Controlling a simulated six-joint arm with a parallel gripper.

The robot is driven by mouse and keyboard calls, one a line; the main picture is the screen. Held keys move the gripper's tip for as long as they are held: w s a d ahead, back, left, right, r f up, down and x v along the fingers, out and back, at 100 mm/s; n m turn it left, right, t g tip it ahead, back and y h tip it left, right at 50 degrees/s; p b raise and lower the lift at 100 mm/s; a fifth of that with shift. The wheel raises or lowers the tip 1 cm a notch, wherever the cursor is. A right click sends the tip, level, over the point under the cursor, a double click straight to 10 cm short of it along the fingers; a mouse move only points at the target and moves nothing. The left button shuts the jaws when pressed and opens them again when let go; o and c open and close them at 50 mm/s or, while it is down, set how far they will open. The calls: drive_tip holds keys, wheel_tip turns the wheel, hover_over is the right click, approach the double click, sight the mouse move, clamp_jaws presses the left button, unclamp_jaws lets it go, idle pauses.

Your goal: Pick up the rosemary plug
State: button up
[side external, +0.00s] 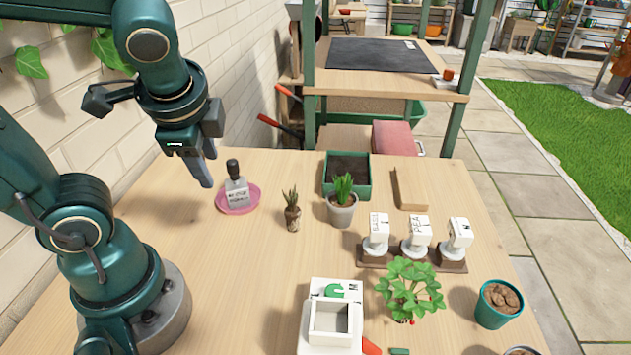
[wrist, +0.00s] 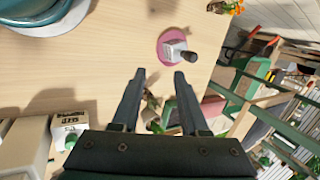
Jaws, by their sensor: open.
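A small spiky green plant on a brown root plug (side external: 292,216), which looks like the rosemary plug, stands upright on the wooden table in the side view. My gripper (side external: 206,180) is above the table to its left, apart from it, near the pink saucer. In the wrist view my gripper (wrist: 160,75) has its two fingers spread with nothing held at their tips. Some greenery shows between the finger bases there, partly hidden; I cannot tell which plant it is.
A pink saucer (side external: 225,206) holds a labelled block with a dark knob (side external: 237,190). A potted spiky plant (side external: 341,212), a green planter (side external: 360,190), a rack of white stamps (side external: 415,262) and a leafy plant (side external: 408,285) stand to the right. Bare table lies around the plug.

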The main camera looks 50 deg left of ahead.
drive_tip(key=w+a+m+y, duration=0.2)
drive_tip(key=w+m+y, duration=0.1)
drive_tip(key=m, duration=0.1)
drive_tip(key=m+t+y, duration=0.3)
drive_tip(key=m+y, duration=0.2)
drive_tip(key=m, duration=0.6)
hover_over(292, 203)
drive_tip(key=f, duration=0.5)
drive_tip(key=shift+w+a, duration=0.2)
drive_tip(key=shift+a, duration=0.2)
drive_tip(key=shift+d+f, duration=0.2)
drive_tip(key=shift+f, duration=0.15)
drive_tip(key=shift+s+f, duration=0.1)
drive_tip(key=shift+f, duration=2)
wheel_tip(292, 203, down, 2)
drive_tip(key=shift+f, duration=0.1)
drive_tip(key=shift+w+a+f+g, duration=0.2)
drive_tip(key=shift+a+f, duration=0.1)
drive_tip(key=shift+a, duration=0.2)
drive_tip(key=shift+w+a+f+g, duration=0.1)
drive_tip(key=shift+w+a+f, duration=0.15)
drive_tip(key=shift+a, duration=0.2)
drive_tip(key=shift+w+a+f, duration=0.15)
drive_tip(key=shift+a, duration=0.2)
